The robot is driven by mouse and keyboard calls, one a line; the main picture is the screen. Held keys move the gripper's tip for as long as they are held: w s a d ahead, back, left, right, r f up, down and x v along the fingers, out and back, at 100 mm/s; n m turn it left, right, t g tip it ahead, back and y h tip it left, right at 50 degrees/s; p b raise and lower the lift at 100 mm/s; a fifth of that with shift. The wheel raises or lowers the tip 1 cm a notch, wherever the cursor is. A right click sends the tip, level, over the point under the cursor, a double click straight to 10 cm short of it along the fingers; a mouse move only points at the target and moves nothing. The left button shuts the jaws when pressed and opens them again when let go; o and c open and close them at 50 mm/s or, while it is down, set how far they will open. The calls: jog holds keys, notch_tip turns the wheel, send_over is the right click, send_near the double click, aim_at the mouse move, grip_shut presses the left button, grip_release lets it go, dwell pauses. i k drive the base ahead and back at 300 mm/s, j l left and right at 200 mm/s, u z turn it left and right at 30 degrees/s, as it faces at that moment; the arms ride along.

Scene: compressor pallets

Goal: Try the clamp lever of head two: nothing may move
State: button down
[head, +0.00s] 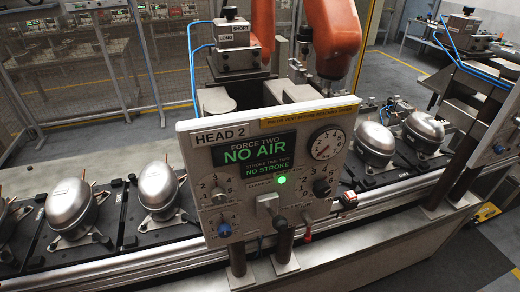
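The grey panel (205,162) labelled HEAD 2 stands upright in the middle of the head view. Its display (254,154) reads FORCE TWO, NO AIR, and STROKE TIME TWO, NO STROKE, in green. A green lamp (281,180) glows below it. A pale block with a dark-ended lever (268,204) sits at the panel's lower middle; I take it for the clamp lever, but its label is too small to read. A round gauge (326,143) is at upper right; I cannot read its value surely. My gripper is not in view, and nothing touches the lever.
Silver compressors (72,207) sit on black pallets along the conveyor (130,268), on both sides of the panel. Orange arm links (335,38) rise behind the panel. A small red-tipped part (307,226) hangs by the panel's lower edge. Wire fencing runs behind at left.

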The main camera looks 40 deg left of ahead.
aim_at(280, 223)
jog(key=k+j+u, duration=0.1)
jog(key=j+u, duration=0.65)
jog(key=j, duration=0.1)
